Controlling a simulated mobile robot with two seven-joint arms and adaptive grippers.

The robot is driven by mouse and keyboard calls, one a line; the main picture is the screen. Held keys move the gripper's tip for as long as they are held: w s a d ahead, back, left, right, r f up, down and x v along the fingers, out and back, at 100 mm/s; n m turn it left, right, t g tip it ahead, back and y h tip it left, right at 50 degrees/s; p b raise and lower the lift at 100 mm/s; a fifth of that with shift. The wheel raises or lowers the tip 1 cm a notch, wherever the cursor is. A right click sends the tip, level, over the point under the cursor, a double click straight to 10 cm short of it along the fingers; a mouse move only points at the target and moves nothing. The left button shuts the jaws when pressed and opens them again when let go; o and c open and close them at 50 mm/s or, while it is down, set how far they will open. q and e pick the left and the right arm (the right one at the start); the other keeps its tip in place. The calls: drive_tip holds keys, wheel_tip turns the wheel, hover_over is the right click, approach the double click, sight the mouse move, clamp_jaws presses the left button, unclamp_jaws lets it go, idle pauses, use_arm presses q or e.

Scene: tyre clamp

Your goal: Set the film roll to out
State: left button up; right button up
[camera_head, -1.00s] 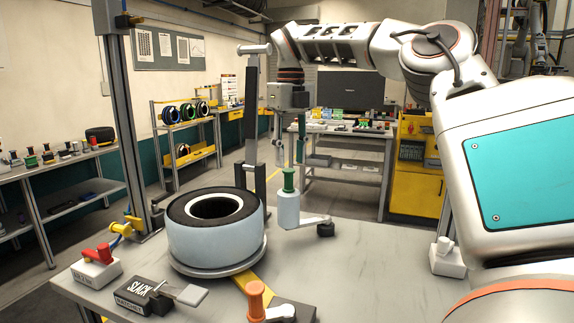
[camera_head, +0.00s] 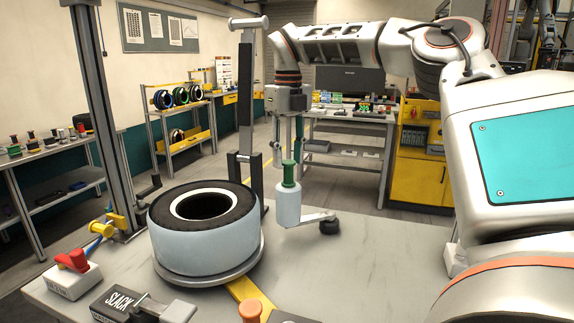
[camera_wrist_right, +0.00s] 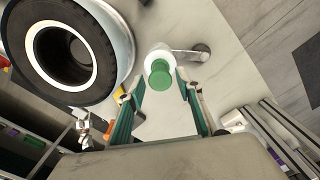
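The film roll (camera_head: 288,207) is a white upright cylinder with a green handle (camera_head: 289,174) on top. It stands at one end of a grey lever arm (camera_head: 312,218) that reaches right to a dark pivot (camera_head: 329,226), beside the tyre (camera_head: 204,242). My right gripper (camera_head: 289,150) points down above the green handle. In the right wrist view, the right gripper (camera_wrist_right: 160,84) is open, its fingers apart on either side of the green handle (camera_wrist_right: 160,76). I cannot tell whether they touch it. My left gripper is not in view.
A tall dark post (camera_head: 246,110) stands behind the tyre. A red-handled box (camera_head: 73,272), a box marked SLACK (camera_head: 118,299) and an orange knob (camera_head: 250,309) are at the front left. The tabletop (camera_head: 385,250) right of the pivot is mostly clear.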

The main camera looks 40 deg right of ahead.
drive_tip(key=shift+f, duration=1.15)
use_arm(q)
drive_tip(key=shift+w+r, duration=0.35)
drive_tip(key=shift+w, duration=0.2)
use_arm(e)
clamp_jaws()
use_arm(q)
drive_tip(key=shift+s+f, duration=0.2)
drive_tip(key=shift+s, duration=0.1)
